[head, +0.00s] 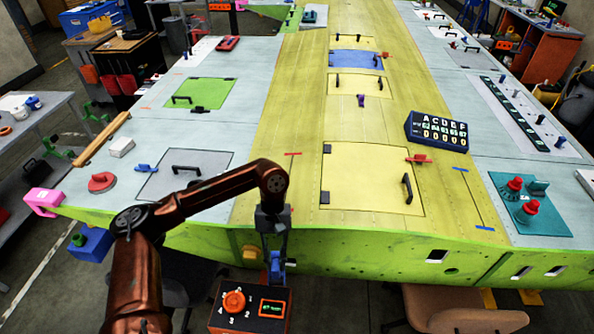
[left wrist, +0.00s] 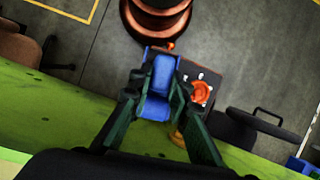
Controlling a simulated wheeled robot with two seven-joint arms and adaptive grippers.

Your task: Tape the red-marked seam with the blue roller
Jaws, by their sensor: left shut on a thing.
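My left gripper (head: 274,232) is shut on the blue roller (head: 276,262), which hangs in front of the wing's near edge, above the floor. In the left wrist view, the roller (left wrist: 160,75) sits between the two dark fingers (left wrist: 158,98). A short red mark (head: 292,154) lies on the yellow-green wing skin, left of the pale yellow hatch (head: 370,175). The seam line itself is too faint to make out, and my left arm covers part of the skin below this mark. My right gripper is not in view.
A dark box with an orange knob (head: 234,301) stands just below the roller. Two blue marks (head: 460,169) lie on the skin right of the hatch.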

